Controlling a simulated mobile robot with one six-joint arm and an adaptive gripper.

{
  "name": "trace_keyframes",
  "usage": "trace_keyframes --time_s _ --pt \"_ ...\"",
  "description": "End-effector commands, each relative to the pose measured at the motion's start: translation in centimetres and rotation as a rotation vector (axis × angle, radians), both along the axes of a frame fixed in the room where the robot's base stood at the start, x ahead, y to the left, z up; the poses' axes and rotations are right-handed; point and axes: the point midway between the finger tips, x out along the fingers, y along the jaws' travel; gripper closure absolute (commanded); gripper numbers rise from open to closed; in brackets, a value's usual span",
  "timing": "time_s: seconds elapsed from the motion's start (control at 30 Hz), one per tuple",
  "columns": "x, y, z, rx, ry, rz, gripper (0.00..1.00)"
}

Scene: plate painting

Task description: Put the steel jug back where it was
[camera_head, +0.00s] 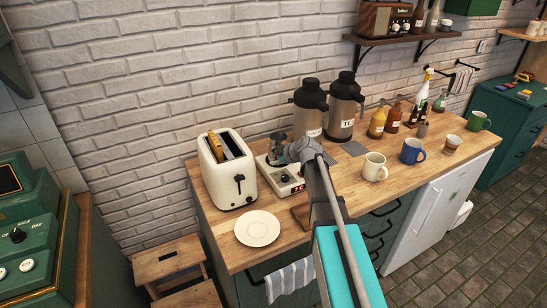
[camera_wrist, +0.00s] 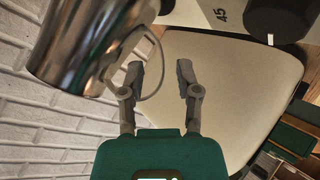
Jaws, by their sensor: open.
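The steel jug (camera_wrist: 88,45) fills the upper left of the wrist view, shiny and cut off by the frame edge. Its thin wire handle (camera_wrist: 160,65) loops in beside the left finger, into the space between the fingers. My gripper (camera_wrist: 159,72) is open, its two grey fingers apart; they do not appear to clamp the handle. In the head view, my gripper (camera_head: 303,150) is at the white appliance with a red display (camera_head: 287,182). The jug (camera_head: 278,141) shows just left of the gripper, at the back of that appliance. Its base contact is unclear.
A cream toaster (camera_head: 227,170) stands close on the left, with a white plate (camera_head: 257,228) in front. Two tall flasks (camera_head: 310,108) (camera_head: 343,105) stand behind. A cream mug (camera_head: 374,167) and a blue mug (camera_head: 412,151) are to the right. Some countertop between them is clear.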

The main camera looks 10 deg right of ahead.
Motion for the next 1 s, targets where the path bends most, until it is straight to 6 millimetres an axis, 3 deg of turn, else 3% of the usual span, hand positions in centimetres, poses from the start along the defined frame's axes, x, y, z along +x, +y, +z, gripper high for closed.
trace_keyframes --time_s 0.6,1.0 --pt "-5.4 -3.7 5.3 0.001 0.000 -0.001 0.57" --pt "-6.9 -4.8 6.5 0.000 0.000 0.000 0.57"
